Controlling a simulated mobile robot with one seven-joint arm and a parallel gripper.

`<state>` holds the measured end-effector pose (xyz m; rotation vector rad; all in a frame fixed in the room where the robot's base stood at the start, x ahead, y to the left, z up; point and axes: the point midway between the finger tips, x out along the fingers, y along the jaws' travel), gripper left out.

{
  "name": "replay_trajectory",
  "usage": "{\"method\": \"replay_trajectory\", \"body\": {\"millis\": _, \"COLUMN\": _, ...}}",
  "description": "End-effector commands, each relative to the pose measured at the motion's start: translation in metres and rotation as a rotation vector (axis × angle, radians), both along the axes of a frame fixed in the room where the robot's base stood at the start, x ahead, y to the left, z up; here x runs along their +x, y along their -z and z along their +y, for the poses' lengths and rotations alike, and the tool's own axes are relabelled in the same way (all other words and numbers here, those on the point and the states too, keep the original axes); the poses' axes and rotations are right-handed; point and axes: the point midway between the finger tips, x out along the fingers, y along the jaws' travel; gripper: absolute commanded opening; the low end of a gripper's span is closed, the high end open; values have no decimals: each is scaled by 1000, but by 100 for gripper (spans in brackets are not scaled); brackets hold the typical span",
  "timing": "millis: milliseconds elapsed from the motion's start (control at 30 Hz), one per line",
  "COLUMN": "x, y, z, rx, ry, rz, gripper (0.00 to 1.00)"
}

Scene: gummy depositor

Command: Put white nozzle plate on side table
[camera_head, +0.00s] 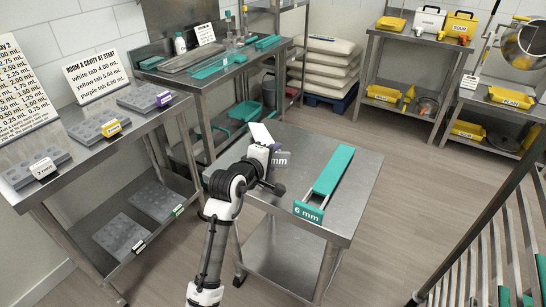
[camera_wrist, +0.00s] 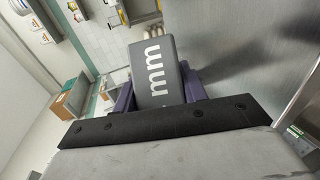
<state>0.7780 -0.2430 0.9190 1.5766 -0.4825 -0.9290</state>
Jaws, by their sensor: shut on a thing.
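My gripper (camera_head: 268,160) is over the small steel side table (camera_head: 364,180), near its left back part. In the wrist view its purple fingers (camera_wrist: 156,97) are shut on a grey tab (camera_wrist: 155,72) marked "mm", with pale nozzle-like ends behind it. The tab also shows in the head view (camera_head: 280,159). A white piece (camera_head: 261,133) shows just behind the gripper and looks like part of the white nozzle plate. My arm hides much of it, and I cannot tell whether it touches the table.
A teal plate (camera_head: 331,172) marked "6 mm" lies on the side table, right of my gripper. A bench with grey moulds (camera_head: 97,127) stands at left, and a bench with teal trays (camera_head: 220,65) behind. The table's right edge is clear.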

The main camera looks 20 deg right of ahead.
Motion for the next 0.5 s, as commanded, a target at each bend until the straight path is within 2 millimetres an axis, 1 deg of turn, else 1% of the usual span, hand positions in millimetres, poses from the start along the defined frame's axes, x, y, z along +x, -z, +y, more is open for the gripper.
{"method": "replay_trajectory", "body": {"millis": 267, "x": 0, "y": 0, "z": 0, "rx": -1, "ry": 0, "rz": -4, "gripper": 0}}
{"method": "replay_trajectory", "body": {"millis": 300, "x": 0, "y": 0, "z": 0, "rx": -1, "ry": 0, "rz": -4, "gripper": 46}}
{"method": "replay_trajectory", "body": {"millis": 467, "x": 0, "y": 0, "z": 0, "rx": 0, "ry": 0, "rz": -3, "gripper": 67}}
{"method": "replay_trajectory", "body": {"millis": 500, "x": 0, "y": 0, "z": 0, "rx": -1, "ry": -1, "rz": -2, "gripper": 67}}
